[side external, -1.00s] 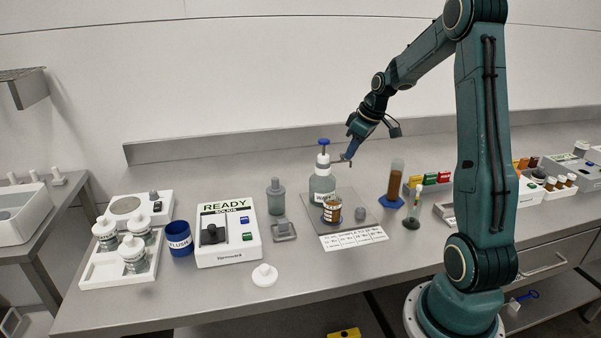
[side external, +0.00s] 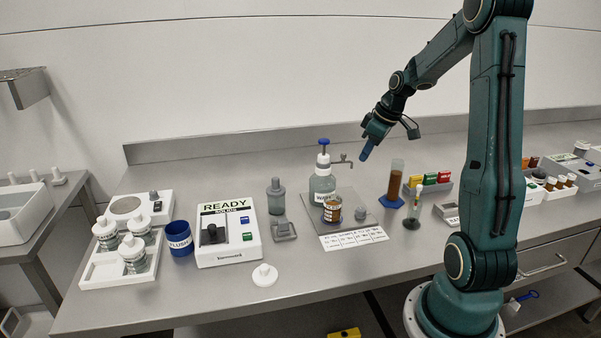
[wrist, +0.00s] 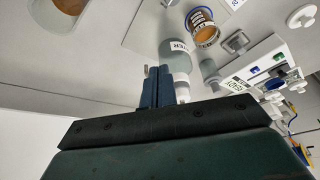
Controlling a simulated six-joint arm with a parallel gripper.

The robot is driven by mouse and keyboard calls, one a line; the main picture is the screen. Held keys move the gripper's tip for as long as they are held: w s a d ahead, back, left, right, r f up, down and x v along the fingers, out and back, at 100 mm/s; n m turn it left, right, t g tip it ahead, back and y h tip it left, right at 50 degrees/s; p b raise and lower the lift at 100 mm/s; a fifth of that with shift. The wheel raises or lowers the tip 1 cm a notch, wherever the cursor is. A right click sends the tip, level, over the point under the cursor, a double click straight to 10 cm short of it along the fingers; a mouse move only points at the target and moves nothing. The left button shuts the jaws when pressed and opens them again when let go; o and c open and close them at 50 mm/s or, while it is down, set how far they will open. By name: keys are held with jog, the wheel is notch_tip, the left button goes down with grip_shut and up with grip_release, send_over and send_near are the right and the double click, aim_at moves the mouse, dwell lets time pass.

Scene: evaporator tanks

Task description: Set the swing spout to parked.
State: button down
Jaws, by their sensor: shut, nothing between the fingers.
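The swing spout (side external: 342,160) is a thin grey arm at the top of a grey-green dispenser bottle (side external: 322,186) with a blue plunger knob. It points to the right in the side view, its tip bent down. The bottle also shows in the wrist view (wrist: 173,50), where my fingers mostly hide the spout. My gripper (side external: 365,154) has blue fingers, shut and empty. It hangs just right of the spout tip with a visible gap in the side view. It also shows in the wrist view (wrist: 158,72).
A labelled amber jar (side external: 332,212) stands in front of the bottle on a grey mat (side external: 353,199). A brown-filled cylinder (side external: 395,180) on a blue base stands to the right. The balance reading READY (side external: 228,236) stands to the left. Space above the bench is clear.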

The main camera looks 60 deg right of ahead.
jog(key=v, duration=0.9)
jog(key=shift+r, duration=0.2)
jog(key=shift+a, duration=0.15)
jog(key=w+a+m+g+h, duration=0.1)
jog(key=w+a+m+h, duration=0.1)
jog(key=a+m, duration=0.3)
jog(key=m+h, duration=0.1)
jog(key=m, duration=0.2)
jog(key=shift+a+m, duration=0.3)
jog(key=shift+a, duration=0.1)
jog(key=shift+w+f, duration=0.1)
jog(key=w+d+f, duration=0.5)
jog(key=f, duration=0.4)
jog(key=shift+w+f, duration=0.2)
jog(key=shift+w, duration=0.1)
